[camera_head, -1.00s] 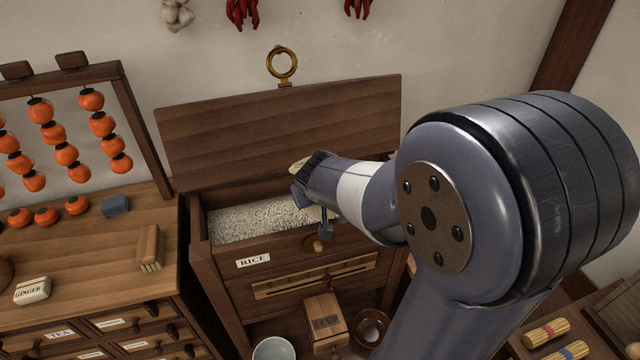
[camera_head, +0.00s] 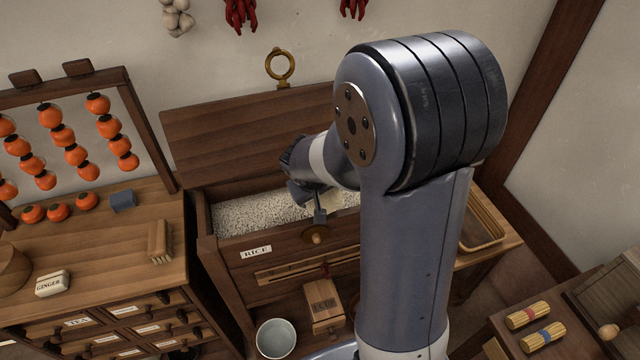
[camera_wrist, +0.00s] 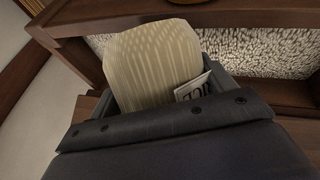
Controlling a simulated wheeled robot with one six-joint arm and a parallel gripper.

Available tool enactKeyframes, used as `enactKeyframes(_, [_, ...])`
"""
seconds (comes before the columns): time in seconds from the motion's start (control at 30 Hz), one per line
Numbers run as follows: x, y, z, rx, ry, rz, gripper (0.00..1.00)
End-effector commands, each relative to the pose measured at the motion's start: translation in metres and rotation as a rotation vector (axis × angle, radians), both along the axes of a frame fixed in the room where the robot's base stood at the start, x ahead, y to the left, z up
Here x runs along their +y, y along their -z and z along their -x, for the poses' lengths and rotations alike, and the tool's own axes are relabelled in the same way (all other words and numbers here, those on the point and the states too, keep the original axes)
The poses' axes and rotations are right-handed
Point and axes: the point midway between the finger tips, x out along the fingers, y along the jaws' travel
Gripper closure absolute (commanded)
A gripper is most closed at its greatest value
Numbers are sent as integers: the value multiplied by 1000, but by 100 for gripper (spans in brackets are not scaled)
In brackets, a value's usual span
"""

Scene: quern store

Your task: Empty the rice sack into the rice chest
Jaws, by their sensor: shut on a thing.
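The rice chest (camera_head: 285,246) stands open, its lid (camera_head: 235,140) tilted up against the wall. White rice (camera_head: 260,214) lies inside; it also shows behind the sack in the wrist view (camera_wrist: 260,50). My gripper (camera_head: 308,185) is over the chest's opening in the head view, seen mostly from behind. In the wrist view my gripper (camera_wrist: 165,95) is shut on the pale striped rice sack (camera_wrist: 150,62), which has a partly visible printed label. In the head view the sack is largely hidden behind my arm. No falling grains can be made out.
A persimmon rack (camera_head: 120,100) rises behind. A wooden box (camera_head: 323,306) and pale bowl (camera_head: 276,338) sit below the chest. A tray (camera_head: 484,238) is at right.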

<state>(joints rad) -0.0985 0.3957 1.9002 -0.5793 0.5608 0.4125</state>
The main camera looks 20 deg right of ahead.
Motion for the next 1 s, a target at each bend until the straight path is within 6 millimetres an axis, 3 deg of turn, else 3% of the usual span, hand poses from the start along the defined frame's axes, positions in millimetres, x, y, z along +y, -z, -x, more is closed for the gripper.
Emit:
enactKeyframes(0.37, [-1,-1,2,140,-2,48,47])
enactKeyframes(0.7, [0,12,-1,389,-2,134,47])
enactKeyframes(1.0, [0,14,-1,464,-1,160,47])
